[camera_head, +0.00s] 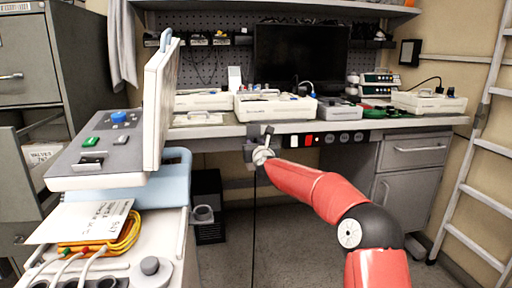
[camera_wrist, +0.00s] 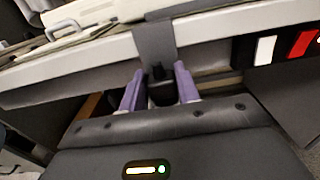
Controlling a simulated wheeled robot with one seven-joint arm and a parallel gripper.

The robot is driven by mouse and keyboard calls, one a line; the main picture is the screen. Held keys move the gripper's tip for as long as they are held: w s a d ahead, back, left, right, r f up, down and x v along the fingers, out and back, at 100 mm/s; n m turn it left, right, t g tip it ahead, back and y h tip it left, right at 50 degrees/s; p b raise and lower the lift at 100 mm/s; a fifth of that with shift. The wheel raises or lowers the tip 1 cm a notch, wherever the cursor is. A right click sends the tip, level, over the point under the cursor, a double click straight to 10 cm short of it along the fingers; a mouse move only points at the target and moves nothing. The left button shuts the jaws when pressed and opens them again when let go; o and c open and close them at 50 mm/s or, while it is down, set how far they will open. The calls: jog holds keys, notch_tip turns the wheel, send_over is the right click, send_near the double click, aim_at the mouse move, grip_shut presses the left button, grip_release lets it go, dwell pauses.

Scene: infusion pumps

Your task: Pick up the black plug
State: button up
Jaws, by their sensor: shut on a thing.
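The black plug (camera_wrist: 160,92) sits between the two purple fingers of my gripper (camera_wrist: 159,84) in the wrist view. My gripper is shut on it. The plug's upper end lies right below a grey bracket (camera_wrist: 154,45) on the table's front edge; I cannot tell whether it is still touching the bracket. In the head view my gripper (camera_head: 262,143) is at the front edge of the bench, by the grey bracket (camera_head: 251,133), and the plug is too small to make out. A thin dark cable (camera_head: 254,230) hangs straight down below my gripper.
The workbench (camera_head: 215,131) carries several white pumps (camera_head: 275,106) and a dark monitor (camera_head: 301,55). Red, white and black sockets (camera_head: 308,140) line its front edge to the right. A cart with a device (camera_head: 110,145) stands close at left. The floor below is mostly clear.

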notch_tip(320, 180, up, 10)
jog(key=p, duration=0.1)
dwell(0.5)
jog(key=shift+f, duration=0.15)
dwell(0.9)
